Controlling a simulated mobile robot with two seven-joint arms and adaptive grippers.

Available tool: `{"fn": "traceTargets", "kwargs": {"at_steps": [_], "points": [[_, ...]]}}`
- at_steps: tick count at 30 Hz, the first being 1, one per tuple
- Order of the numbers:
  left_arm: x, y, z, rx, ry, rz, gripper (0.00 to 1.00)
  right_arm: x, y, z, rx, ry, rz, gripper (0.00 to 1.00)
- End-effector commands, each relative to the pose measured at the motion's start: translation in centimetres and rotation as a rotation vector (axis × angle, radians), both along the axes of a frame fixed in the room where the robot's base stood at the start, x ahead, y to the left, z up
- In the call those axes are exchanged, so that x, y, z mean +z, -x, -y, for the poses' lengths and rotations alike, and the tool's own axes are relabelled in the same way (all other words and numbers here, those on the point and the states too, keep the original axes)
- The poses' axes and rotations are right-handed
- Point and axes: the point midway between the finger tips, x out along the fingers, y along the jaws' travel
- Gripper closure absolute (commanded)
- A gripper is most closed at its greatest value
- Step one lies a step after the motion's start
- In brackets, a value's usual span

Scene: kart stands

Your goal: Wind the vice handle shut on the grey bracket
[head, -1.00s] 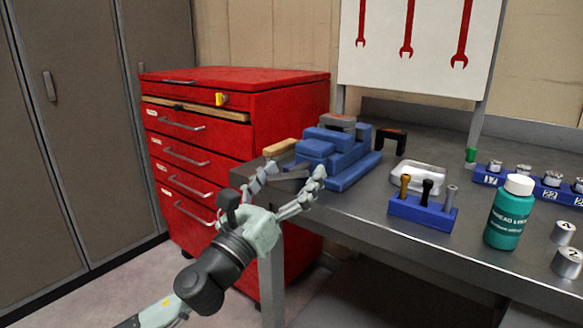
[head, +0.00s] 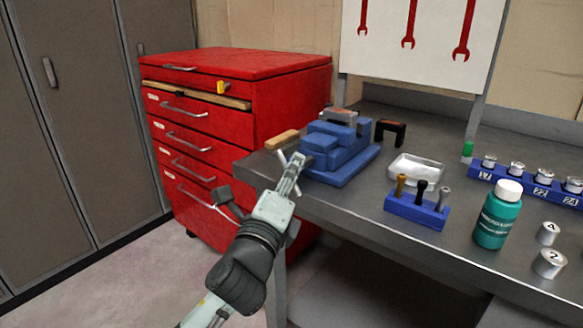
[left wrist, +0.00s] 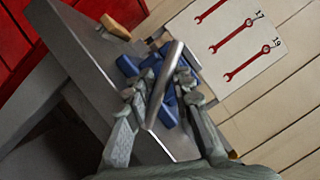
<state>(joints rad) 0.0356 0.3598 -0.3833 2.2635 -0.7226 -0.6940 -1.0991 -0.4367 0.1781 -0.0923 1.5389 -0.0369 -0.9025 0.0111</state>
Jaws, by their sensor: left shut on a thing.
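The blue vice (head: 345,160) stands on the left end of the metal bench. The grey bracket (head: 340,115) shows at its back, partly hidden behind the blue body. My left gripper (head: 294,168) is at the vice's front, by the bench edge, seen nearly edge-on. In the left wrist view, the vice handle (left wrist: 166,85), a bare metal bar, runs slanting between the fingers, and they are shut on it. The blue vice body (left wrist: 150,65) shows behind the bar, partly covered by the fingers. My right gripper is not in view.
A tan wooden grip (head: 282,139) lies close to the gripper at the bench corner. A dark arch-shaped piece (head: 390,131), a metal tray (head: 416,168), a blue tool holder (head: 415,210) and a green bottle (head: 498,215) stand to the right. A red drawer cabinet (head: 235,100) is at left.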

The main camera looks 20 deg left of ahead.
Motion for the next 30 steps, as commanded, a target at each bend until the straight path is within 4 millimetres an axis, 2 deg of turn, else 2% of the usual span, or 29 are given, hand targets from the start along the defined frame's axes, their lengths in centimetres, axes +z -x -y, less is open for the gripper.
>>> {"fn": "traceTargets", "kwargs": {"at_steps": [1, 15, 30], "points": [[0.62, 0.06, 0.12, -0.005, 0.052, -0.003, 1.00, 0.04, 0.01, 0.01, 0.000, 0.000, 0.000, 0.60], [0.39, 0.10, 0.33, -0.011, 0.435, -0.146, 1.00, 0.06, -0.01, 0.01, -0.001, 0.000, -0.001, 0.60], [0.22, 0.17, 0.55, -0.015, 0.613, -0.216, 0.98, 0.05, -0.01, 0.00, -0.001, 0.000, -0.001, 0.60]]}}
